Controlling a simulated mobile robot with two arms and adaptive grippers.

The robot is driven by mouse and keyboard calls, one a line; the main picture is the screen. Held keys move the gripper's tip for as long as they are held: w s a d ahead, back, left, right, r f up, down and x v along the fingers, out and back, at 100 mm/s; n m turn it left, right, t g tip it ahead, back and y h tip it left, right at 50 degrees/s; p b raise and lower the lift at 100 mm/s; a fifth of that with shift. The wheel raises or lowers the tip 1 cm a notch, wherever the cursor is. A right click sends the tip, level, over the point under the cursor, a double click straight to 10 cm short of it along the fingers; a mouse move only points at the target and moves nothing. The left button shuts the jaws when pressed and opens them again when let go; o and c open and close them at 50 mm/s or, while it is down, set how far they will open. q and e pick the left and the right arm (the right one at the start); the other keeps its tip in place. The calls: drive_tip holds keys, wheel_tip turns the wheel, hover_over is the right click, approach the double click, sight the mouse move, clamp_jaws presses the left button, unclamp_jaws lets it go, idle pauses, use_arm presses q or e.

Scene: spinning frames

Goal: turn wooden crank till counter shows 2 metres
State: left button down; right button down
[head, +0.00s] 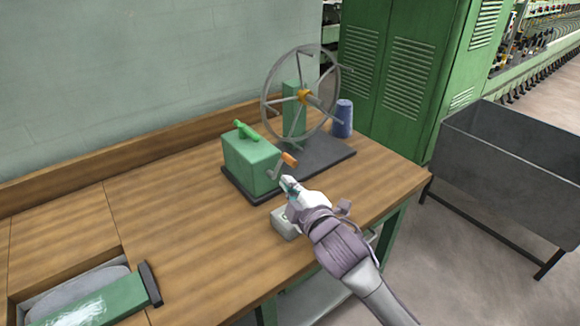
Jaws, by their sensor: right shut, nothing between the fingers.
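The wooden crank handle (289,160) is a small orange-brown grip on a grey crank arm at the right side of a green box (250,161). Behind the box stands a large grey spoked wheel (304,97) with an orange hub, on a dark base plate (322,157). My right gripper (287,182) is shut and empty, just below and in front of the crank handle. I see a small gap between its tips and the handle. A pale grey box (283,224) sits partly hidden beside my gripper. I cannot read any counter figure here. My left gripper is out of view.
The wooden table (190,225) is clear at its middle and left. A blue cone-shaped spool (343,118) stands behind the wheel base. A green and grey device (95,300) lies at the lower left. A grey bin (510,150) and green cabinet (400,70) stand right of the table.

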drive_tip(key=w+f+p, duration=0.2)
drive_tip(key=w, duration=0.7)
drive_tip(key=shift+w+f, duration=0.15)
drive_tip(key=shift+w, duration=0.15)
drive_tip(key=shift+w+d+m+p, duration=0.15)
drive_tip(key=shift+m+p, duration=0.25)
drive_tip(key=shift+p, duration=0.2)
